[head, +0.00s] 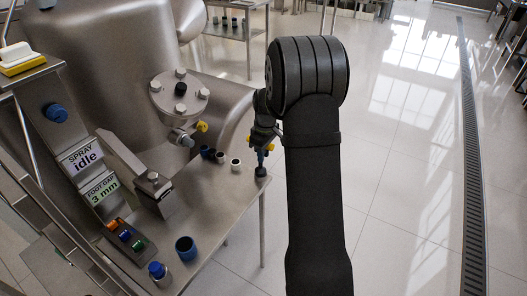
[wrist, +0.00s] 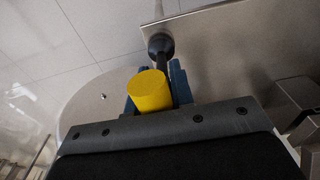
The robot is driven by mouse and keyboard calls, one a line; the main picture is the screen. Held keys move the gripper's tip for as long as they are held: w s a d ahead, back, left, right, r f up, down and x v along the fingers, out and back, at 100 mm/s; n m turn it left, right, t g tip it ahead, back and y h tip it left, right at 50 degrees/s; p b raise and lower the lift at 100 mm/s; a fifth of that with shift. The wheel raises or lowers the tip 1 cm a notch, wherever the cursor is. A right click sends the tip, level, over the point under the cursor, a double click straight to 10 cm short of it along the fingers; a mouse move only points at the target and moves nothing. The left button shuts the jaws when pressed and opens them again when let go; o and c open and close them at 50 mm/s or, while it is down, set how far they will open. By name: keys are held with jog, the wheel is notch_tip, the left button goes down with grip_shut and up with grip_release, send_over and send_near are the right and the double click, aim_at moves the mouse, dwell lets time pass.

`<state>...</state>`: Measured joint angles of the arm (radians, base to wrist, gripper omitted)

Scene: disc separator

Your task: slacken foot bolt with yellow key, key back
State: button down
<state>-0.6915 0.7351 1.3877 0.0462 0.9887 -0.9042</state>
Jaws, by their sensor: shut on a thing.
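The yellow key has a yellow, cylinder-shaped handle (wrist: 150,91) that sits between the two fingers of my gripper (wrist: 158,82) in the wrist view. My gripper is shut on it.
Signs read "SPRAY idle" (head: 83,157) and "FOOT GAP 3 mm" (head: 102,190). A rack with coloured pieces (head: 125,238) sits front left.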

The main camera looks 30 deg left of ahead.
jog(key=shift+f, duration=0.2)
dwell(0.3)
jog(key=shift+f, duration=0.45)
jog(key=c, duration=1.2)
grip_release()
jog(key=shift+r, duration=0.1)
jog(key=shift+o, duration=0.2)
notch_tip(320, 180, up, 21)
jog(key=shift+d+r, duration=0.2)
jog(key=shift+d, duration=0.25)
jog(key=f, duration=1.5)
jog(key=shift+a+f, duration=0.2)
jog(key=shift+a, duration=0.1)
